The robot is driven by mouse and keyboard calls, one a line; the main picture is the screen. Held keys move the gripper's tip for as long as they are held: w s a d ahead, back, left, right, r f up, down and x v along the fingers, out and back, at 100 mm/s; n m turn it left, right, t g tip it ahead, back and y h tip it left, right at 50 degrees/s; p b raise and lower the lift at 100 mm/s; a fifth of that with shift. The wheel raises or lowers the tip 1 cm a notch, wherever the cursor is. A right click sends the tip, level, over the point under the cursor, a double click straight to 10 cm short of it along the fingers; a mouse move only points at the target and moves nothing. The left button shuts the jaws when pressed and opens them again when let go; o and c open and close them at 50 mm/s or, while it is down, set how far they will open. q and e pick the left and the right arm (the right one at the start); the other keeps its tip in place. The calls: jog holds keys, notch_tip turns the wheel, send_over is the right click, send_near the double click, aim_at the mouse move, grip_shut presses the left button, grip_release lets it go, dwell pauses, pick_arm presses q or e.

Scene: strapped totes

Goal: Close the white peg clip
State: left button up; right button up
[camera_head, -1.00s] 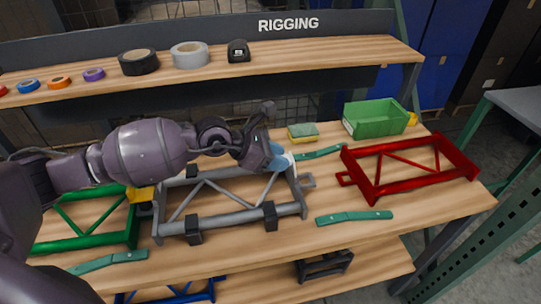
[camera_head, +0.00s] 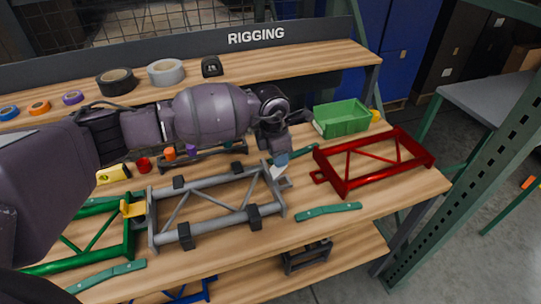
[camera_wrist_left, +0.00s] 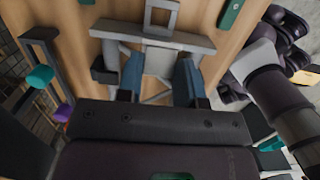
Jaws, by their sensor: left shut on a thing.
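The white peg clip (camera_head: 279,172) shows only in part at the right end of the grey frame (camera_head: 215,220), close to its end tab (camera_head: 284,183). My left gripper (camera_head: 280,160) points down over it, and its blue fingers are shut on it. In the left wrist view the two blue fingers (camera_wrist_left: 160,78) stand either side of a pale block, with the grey frame's end and square tab (camera_wrist_left: 161,17) beyond. The clip's far side is hidden, and I cannot tell how far it is closed.
A red frame (camera_head: 350,178) lies to the right, with a gap to the grey tab. A yellow clip (camera_head: 132,209) sits between the green frame (camera_head: 128,243) and the grey one. Green bars (camera_head: 328,211) and a green bin (camera_head: 342,119) are nearby. Black blocks (camera_head: 254,217) hold the grey frame.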

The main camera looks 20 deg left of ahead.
pick_arm(q)
jog(key=shift+w+d+f+g+y, duration=0.15)
jog(key=shift+w+d+g+y, duration=0.15)
jog(key=shift+d+y, duration=0.1)
jog(key=d+f+g+y+b, duration=0.1)
jog(key=y+b, duration=0.1)
jog(key=w+d+f+g+y+b, duration=0.1)
jog(key=b, duration=0.1)
jog(key=shift+w+d+g+y, duration=0.1)
jog(key=shift+w+g+y, duration=0.1)
jog(key=shift+g+y, duration=0.15)
jog(key=shift+w+d+f+y+b, duration=0.1)
jog(key=shift+d+f+y+b, duration=0.1)
jog(key=shift+y+b, duration=0.3)
jog(key=shift+w+d+f+g+y+b, duration=0.25)
jog(key=shift+f+g+y+b, duration=0.1)
jog(key=shift+g+y+b, duration=0.35)
jog(key=shift+w+d+f+g+y+b, duration=0.1)
jog(key=shift+d+f+g+y+b, duration=0.25)
jog(key=shift+y+b, duration=0.5)
pick_arm(e)
notch_tip(320, 180, down, 8)
jog(key=shift+s+a+g, duration=0.2)
jog(key=shift+a+g, duration=0.1)
jog(key=shift+g, duration=0.1)
pick_arm(q)
jog(key=shift+a, duration=0.1)
pick_arm(e)
jog(key=shift+r, duration=0.15)
